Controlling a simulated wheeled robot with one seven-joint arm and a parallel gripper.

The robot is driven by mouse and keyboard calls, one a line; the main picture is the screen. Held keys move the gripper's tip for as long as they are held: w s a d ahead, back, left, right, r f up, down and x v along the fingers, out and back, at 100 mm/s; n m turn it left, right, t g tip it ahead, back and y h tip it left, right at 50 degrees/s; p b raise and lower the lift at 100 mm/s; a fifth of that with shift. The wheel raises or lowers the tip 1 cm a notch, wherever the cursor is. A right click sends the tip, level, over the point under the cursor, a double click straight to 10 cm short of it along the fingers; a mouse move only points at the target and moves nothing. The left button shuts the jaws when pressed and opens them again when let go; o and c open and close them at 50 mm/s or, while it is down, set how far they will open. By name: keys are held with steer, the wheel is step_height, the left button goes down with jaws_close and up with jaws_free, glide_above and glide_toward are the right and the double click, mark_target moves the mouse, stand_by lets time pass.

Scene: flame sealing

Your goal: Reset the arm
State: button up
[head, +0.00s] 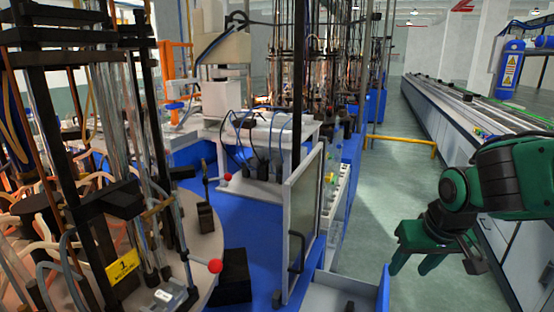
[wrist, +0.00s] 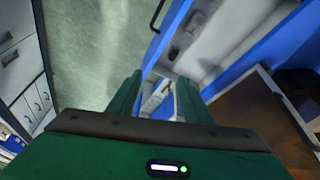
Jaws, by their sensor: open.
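My gripper (head: 452,268) is green with dark parts and hangs at the right of the head view, above the green floor and away from the machine. Its two fingers are apart and nothing is between them. In the wrist view the two green fingers (wrist: 160,95) point away from the camera, with the floor, a blue edge and a light drawer-like box beyond them. My arm comes in from the right edge of the head view, bent at the wrist.
The flame sealing machine (head: 245,215), with blue base and tubes, fills the left. A framed door (head: 305,215) stands open beside an open drawer (head: 340,298) near my gripper. A long white counter (head: 455,120) lines the right. The aisle floor (head: 400,170) between is clear, apart from a yellow rail (head: 405,140).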

steer(key=s+d+m+g, duration=0.2)
steer(key=s+d, duration=0.3)
steer(key=s, duration=0.4)
steer(key=s+d+m+g, duration=0.2)
steer(key=s+d, duration=0.4)
steer(key=s, duration=0.4)
steer(key=shift+s+d+f+m, duration=0.15)
steer(key=shift+d+f+m, duration=0.15)
steer(key=shift+m, duration=0.6)
steer(key=c, duration=0.4)
steer(key=shift+o, duration=0.2)
steer(key=shift+s+a, duration=0.1)
